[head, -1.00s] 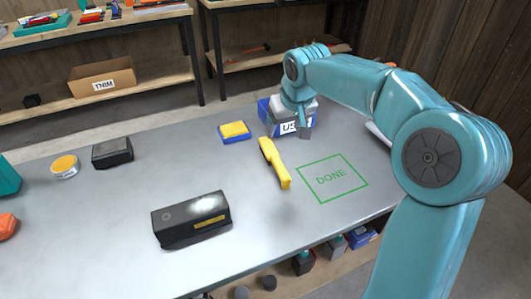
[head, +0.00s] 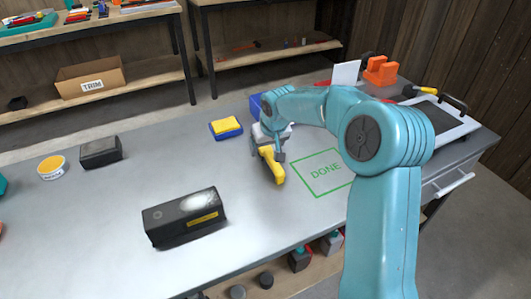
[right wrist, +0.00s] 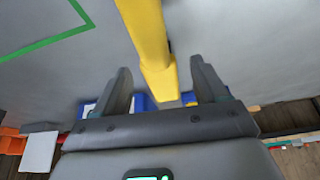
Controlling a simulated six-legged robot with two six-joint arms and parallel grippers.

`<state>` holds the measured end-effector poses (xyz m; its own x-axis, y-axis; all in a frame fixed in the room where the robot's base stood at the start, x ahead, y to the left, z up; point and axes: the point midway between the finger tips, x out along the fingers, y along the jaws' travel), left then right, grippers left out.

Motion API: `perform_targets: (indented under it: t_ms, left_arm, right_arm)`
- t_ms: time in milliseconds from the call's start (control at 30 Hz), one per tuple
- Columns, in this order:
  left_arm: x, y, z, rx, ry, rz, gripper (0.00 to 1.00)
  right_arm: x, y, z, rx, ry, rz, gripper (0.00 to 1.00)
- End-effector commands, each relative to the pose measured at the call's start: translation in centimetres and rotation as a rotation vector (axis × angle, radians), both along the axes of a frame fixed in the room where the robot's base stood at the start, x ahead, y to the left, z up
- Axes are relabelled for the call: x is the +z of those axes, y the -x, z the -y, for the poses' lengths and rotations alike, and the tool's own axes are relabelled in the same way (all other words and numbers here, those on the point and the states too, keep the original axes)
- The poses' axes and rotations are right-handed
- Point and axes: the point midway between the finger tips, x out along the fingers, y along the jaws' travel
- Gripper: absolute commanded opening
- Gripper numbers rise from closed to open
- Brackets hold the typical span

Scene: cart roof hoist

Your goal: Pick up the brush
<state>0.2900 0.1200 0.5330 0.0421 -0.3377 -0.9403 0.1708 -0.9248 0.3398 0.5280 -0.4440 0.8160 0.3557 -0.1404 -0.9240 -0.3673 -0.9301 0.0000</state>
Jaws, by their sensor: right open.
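The yellow brush (head: 277,174) lies on the grey bench, left of the green DONE outline. My right gripper (head: 273,153) is over its far end and hides part of it in the head view. In the right wrist view the brush (right wrist: 148,35) runs lengthwise between the two open fingers of my right gripper (right wrist: 162,80), with a gap on both sides. The fingers do not appear to touch it. I cannot tell the exact height above it. My left gripper is not in view.
A yellow-and-blue sponge (head: 226,127) lies left of my right gripper. A blue bin (head: 255,106) stands just behind it. A black box (head: 184,217) sits nearer, to the left. The DONE outline (head: 325,172) is empty where visible; the bench between the boxes is clear.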

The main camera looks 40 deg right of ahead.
Motion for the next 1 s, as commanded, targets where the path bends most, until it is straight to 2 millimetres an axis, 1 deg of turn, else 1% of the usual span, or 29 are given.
perform_targets:
  t_ms: [33,133,367,400,467,500,567,867,1000]
  left_arm:
    - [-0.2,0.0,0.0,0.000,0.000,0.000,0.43]
    - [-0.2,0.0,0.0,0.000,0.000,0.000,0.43]
    - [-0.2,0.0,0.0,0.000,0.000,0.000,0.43]
    - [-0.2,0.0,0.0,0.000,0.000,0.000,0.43]
    - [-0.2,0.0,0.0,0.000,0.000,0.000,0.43]
    - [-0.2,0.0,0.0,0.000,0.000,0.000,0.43]
    - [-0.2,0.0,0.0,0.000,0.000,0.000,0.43]
    - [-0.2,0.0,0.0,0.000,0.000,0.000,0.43]
    - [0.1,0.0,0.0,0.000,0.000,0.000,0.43]
  right_arm:
    - [-0.9,-0.3,0.2,-0.001,0.000,-0.002,0.72]
    - [-1.7,-0.7,0.3,-0.001,-0.001,-0.001,0.72]
    - [-1.8,-0.8,0.4,0.000,0.001,0.002,0.72]
    - [-1.8,-0.8,0.4,0.000,0.000,0.001,0.66]
    - [-1.8,-0.8,0.3,0.000,0.000,0.001,0.46]
    - [-1.8,-0.8,0.3,0.000,0.000,0.001,0.33]
    - [-1.8,-0.8,0.3,0.000,0.000,0.001,0.15]
    - [-1.6,-0.8,0.3,0.000,0.001,0.002,0.15]
    - [-0.6,-0.8,0.4,-0.001,0.002,0.003,0.15]
